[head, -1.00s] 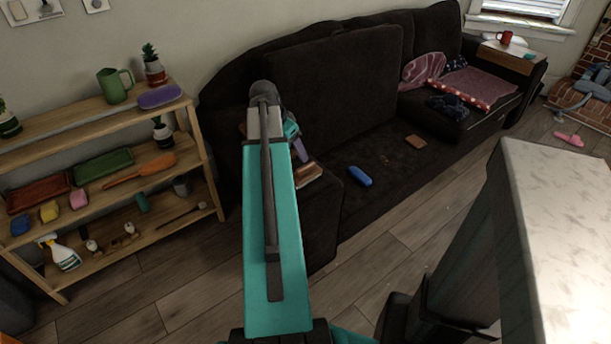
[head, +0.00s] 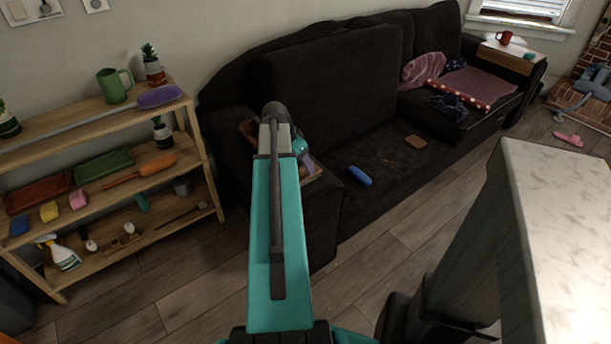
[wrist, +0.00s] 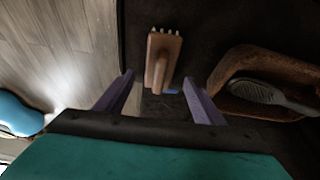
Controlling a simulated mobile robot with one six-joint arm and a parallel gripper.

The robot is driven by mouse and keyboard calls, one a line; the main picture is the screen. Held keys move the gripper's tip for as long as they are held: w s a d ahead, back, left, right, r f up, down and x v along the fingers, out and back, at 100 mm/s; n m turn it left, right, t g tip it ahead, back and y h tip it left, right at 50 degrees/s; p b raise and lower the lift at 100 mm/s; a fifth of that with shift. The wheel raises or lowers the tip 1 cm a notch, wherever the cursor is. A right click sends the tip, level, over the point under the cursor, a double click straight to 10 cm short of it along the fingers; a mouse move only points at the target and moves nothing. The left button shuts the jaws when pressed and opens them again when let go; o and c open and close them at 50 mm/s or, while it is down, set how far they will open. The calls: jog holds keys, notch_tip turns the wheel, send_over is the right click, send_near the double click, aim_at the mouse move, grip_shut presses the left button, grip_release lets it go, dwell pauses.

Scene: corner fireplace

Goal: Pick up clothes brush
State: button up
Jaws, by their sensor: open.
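A wooden brush-like piece with a raised handle and pale tufts along one edge, which I take for the clothes brush (wrist: 163,52), lies on the dark sofa arm in the wrist view. My gripper (wrist: 160,82) is open, with its two purple fingers on either side of the brush's near handle end. I cannot tell how high the fingers are above it. In the head view, my arm hides most of the gripper (head: 305,160), which is over the sofa's left arm. A brown edge there (head: 316,170) may be the brush.
A wooden tray (wrist: 226,76) with a dark oval brush-like item (wrist: 262,92) lies right of the gripper in the wrist view. A blue item (head: 360,176) and a brown one (head: 415,142) lie on the sofa seat. A full shelf (head: 207,180) stands at left.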

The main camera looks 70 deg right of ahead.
aim_at(305, 173)
jog(key=shift+x, duration=2.6)
jog(key=c, duration=1.2)
jog(key=shift+r, duration=0.15)
